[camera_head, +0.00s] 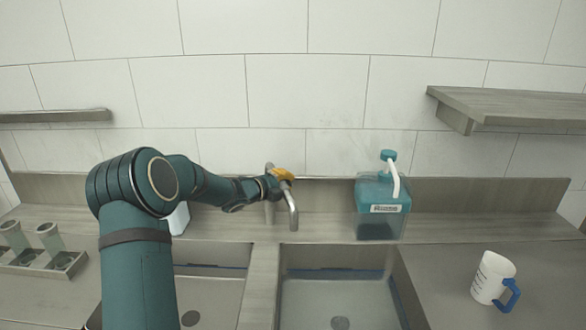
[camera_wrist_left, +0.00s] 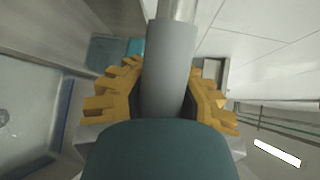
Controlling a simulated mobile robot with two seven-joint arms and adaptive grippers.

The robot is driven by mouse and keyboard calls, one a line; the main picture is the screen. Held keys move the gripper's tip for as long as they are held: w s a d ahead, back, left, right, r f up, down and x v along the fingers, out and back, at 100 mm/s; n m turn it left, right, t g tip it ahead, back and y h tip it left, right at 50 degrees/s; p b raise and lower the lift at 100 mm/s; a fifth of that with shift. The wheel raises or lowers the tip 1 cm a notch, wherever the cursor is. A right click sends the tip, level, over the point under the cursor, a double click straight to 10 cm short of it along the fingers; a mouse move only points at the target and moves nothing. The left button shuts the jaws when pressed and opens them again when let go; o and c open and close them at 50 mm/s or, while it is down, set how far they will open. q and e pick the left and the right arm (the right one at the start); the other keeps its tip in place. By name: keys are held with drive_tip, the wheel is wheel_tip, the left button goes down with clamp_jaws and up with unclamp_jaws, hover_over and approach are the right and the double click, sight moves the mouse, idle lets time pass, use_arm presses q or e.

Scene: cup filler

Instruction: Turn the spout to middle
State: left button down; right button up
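The grey metal faucet spout (camera_head: 292,210) curves down at the back of the sink. Its outlet points toward the right basin's back left corner, right of the divider (camera_head: 262,280) between the basins. My left gripper (camera_head: 281,174), with yellow fingers, is at the top of the spout. In the left wrist view the grey pipe (camera_wrist_left: 168,70) runs between the two yellow fingers (camera_wrist_left: 168,85), which close in against its sides. My teal palm hides the pipe's lower part. My right gripper is not in view.
A teal jug (camera_head: 382,215) stands on the ledge right of the spout. A white mug with a blue handle (camera_head: 492,276) is on the right counter. A rack with cups (camera_head: 45,262) is at far left. Wall shelves (camera_head: 510,105) are on both sides.

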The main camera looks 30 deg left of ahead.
use_arm(q)
drive_tip(key=shift+s+a+r+m+g+h+p, duration=0.2)
drive_tip(key=shift+s+a+m+h+p, duration=0.25)
drive_tip(key=shift+s+h+p, duration=0.15)
drive_tip(key=shift+s+a+r+m+g+h+p, duration=0.1)
drive_tip(key=shift+s+a+m+g+h+p, duration=0.1)
drive_tip(key=shift+s+a+m+h+p, duration=0.35)
drive_tip(key=s+a+m+g+h+p, duration=0.1)
drive_tip(key=s+a+m+h, duration=0.1)
drive_tip(key=h, duration=0.1)
drive_tip(key=shift+a+m, duration=0.1)
drive_tip(key=shift+m, duration=0.2)
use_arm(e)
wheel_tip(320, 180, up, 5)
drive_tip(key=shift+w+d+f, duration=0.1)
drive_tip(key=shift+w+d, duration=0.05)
use_arm(q)
drive_tip(key=c, duration=0.7)
unclamp_jaws()
drive_tip(key=shift+s+a, duration=0.1)
drive_tip(key=shift+s, duration=0.05)
drive_tip(key=shift+o, duration=0.4)
drive_tip(key=shift+f, duration=0.1)
